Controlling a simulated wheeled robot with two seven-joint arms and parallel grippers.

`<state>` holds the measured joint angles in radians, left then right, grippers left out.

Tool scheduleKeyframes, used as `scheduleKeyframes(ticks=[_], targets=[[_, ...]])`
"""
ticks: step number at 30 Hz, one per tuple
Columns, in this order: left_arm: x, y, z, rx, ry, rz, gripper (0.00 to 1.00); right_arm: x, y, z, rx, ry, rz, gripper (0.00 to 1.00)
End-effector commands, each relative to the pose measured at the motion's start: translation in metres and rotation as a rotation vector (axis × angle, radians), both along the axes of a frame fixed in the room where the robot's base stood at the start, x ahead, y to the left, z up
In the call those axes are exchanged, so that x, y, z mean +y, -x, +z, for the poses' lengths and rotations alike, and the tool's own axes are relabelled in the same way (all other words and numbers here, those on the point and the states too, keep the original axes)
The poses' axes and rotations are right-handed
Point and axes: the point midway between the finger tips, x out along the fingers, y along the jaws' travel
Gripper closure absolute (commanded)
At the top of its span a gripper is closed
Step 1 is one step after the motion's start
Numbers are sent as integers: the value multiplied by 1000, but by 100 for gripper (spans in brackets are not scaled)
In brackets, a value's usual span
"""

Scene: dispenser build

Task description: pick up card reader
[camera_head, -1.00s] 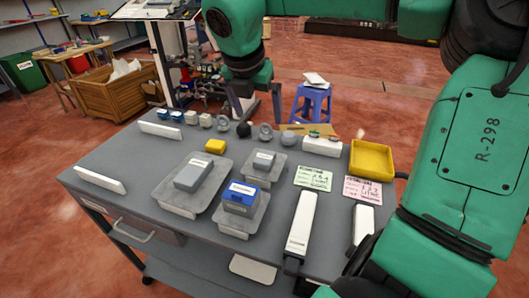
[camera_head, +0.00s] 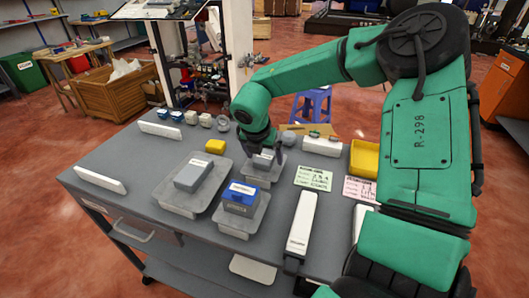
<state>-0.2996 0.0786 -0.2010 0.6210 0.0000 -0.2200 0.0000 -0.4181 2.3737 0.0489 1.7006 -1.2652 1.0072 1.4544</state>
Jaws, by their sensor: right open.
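My right gripper (camera_head: 263,152) is open, pointing down over a small grey device (camera_head: 264,160) on the small grey tray (camera_head: 262,179) near the table's middle. Its fingers stand at the device's two sides; I cannot tell whether they touch it. A blue-topped device (camera_head: 240,196) with a white label stands on another tray in front of it. A larger grey block (camera_head: 193,174) lies on the tray to the left. The labels are too small to read, so I cannot tell for sure which is the card reader. My left gripper is not in view.
On the grey table (camera_head: 140,180) a yellow block (camera_head: 215,146) lies left of the gripper. Several small round and boxy parts line the back edge. A green card (camera_head: 313,178), a long white part (camera_head: 301,222) and a yellow bin (camera_head: 364,157) are on the right.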

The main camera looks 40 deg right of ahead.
Motion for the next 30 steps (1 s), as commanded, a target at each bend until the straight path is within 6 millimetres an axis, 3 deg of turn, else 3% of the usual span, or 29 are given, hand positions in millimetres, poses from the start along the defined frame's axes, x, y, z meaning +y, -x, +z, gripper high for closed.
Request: scheduleKeyframes(ticks=[4,12,23,26,30], targets=[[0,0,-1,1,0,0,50,0,0,0,-1,0,0,0],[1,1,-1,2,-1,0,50,0,0,0,-1,0,0,100],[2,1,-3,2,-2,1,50,0,-1,10,-4,2,1,100],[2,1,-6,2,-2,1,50,0,-2,26,-8,2,0,100],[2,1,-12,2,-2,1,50,0,-2,71,-11,3,-1,100]])
